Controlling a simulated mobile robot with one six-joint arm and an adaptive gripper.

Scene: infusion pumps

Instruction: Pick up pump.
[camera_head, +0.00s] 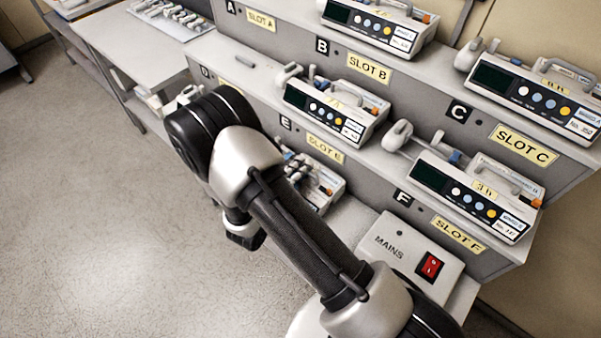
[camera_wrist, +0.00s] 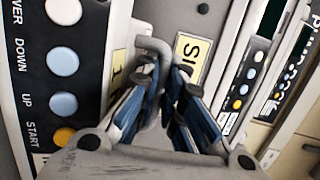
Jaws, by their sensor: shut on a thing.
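In the wrist view my gripper (camera_wrist: 163,85) has its blue-padded fingers closed around a grey bent handle (camera_wrist: 152,44). The handle appears to belong to the white pump (camera_wrist: 92,25) filling the left side, with large round buttons marked UP, DOWN and START. In the head view a pump (camera_head: 325,186) shows partly behind my arm, below the label SLOT E, and seems to be the held one. My arm hides its left part and my fingers there. I cannot tell whether it is clear of the surface below.
Other pumps stand on the stepped grey rack: at slot B (camera_head: 378,27), slot C (camera_head: 535,92), above slot E (camera_head: 335,108) and above slot F (camera_head: 477,190). A mains box (camera_head: 408,262) with a red switch stands close right of my arm. Floor at left is clear.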

